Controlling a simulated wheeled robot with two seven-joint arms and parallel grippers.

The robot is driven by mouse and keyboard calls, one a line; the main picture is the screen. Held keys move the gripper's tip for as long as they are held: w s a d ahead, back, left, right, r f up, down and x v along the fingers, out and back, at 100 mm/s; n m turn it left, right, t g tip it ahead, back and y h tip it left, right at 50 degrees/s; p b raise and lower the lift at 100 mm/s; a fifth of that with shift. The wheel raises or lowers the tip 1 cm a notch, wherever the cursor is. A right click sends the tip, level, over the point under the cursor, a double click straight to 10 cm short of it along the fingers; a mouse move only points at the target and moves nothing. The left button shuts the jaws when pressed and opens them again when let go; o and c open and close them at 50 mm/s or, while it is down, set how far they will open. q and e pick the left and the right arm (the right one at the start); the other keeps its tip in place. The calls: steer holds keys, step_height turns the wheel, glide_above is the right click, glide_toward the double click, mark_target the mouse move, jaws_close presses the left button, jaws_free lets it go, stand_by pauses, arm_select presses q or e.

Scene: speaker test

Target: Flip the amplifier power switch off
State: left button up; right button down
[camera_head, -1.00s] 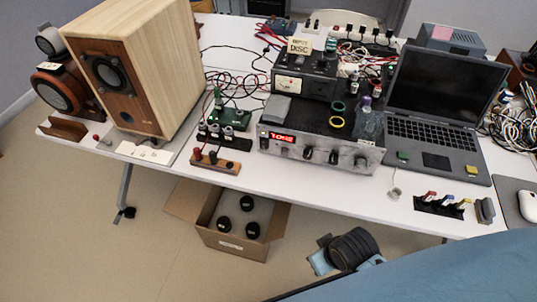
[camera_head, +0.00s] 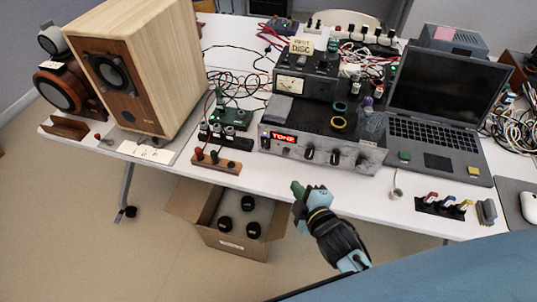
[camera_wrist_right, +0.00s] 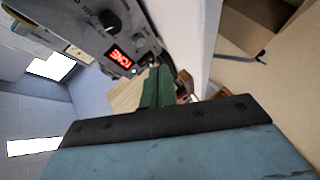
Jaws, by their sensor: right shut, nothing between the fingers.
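The amplifier (camera_head: 345,158) is a silver-fronted box with a black top on the white table. Its red display (camera_head: 283,137) reads like "TONE" and also shows lit in the right wrist view (camera_wrist_right: 121,61). Several knobs line the front panel. The power switch is too small to pick out, and its position cannot be told. My right gripper (camera_head: 298,189) is shut and empty, in front of and below the amplifier's left front, apart from the panel in the head view. Its green fingers (camera_wrist_right: 156,88) point toward the panel in the right wrist view. My left gripper is not in view.
A wooden speaker (camera_head: 150,75) stands at the left. A small wooden terminal block (camera_head: 216,163) lies left of the amplifier, and a laptop (camera_head: 440,130) is at its right. An open cardboard box (camera_head: 237,243) sits on the floor below. The table's front edge is close to my gripper.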

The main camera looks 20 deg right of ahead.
steer(key=shift+w+a+r+n+t+y, duration=0.1)
steer(key=shift+w+a+n+t+y, duration=0.1)
steer(key=shift+a+n+t+y, duration=0.5)
steer(key=shift+w+a+f+n+t+y, duration=0.15)
steer(key=shift+a+n, duration=0.35)
steer(key=shift+n, duration=0.55)
steer(key=shift+w+a+r+n+t+y, duration=0.2)
steer(key=shift+a+n+t+y, duration=0.2)
steer(key=shift+a+n, duration=0.35)
steer(key=shift+w+d, duration=0.1)
steer(key=shift+d, duration=0.05)
